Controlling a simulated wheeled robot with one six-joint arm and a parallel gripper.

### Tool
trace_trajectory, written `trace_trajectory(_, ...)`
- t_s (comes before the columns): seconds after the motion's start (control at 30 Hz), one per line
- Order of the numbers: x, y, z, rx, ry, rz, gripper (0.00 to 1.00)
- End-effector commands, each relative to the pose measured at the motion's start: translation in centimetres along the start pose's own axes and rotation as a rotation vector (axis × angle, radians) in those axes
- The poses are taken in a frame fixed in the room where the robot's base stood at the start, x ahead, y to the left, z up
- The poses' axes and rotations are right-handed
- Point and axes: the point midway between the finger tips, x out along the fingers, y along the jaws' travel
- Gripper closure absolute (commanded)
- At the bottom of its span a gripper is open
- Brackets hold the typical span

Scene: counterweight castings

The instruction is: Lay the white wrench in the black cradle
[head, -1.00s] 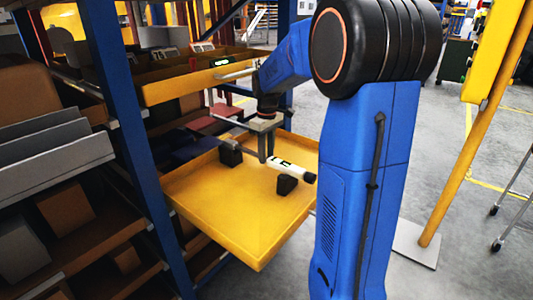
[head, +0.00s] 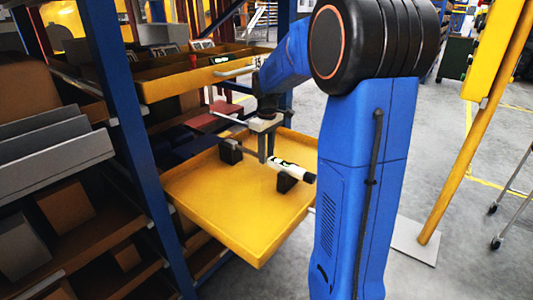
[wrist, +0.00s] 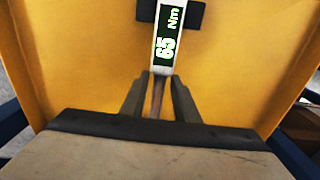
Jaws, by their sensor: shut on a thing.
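The white wrench (head: 290,168) has a dark display reading 65 Nm, a black handle end and a thin metal shaft; the display also shows in the wrist view (wrist: 169,32). My gripper (head: 266,152) is shut on its shaft; in the wrist view the two fingers (wrist: 159,97) pinch the shaft from both sides. The black cradle is two blocks on the yellow tray: a near block (head: 287,182) under the handle side and a far block (head: 230,152) by the shaft side. In the wrist view the wrench crosses over one block (wrist: 192,14). I cannot tell whether it touches the blocks.
The yellow tray (head: 235,225) has low raised edges and is bare in front of the cradle. A blue rack post (head: 135,140) stands to its left. A higher yellow drawer (head: 190,82) with things in it sits behind. Shelves with boxes fill the left.

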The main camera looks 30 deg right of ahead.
Motion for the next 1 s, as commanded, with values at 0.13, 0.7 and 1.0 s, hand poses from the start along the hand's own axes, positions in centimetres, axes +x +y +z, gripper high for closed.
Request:
trace_trajectory(0.13,0.1,0.01,-0.02,0.0,0.001,0.001,1.0)
trace_trajectory(0.7,0.62,0.02,-0.01,0.0,0.001,0.001,0.6)
trace_trajectory(1.0,0.73,-0.01,0.02,0.0,-0.001,-0.001,0.5)
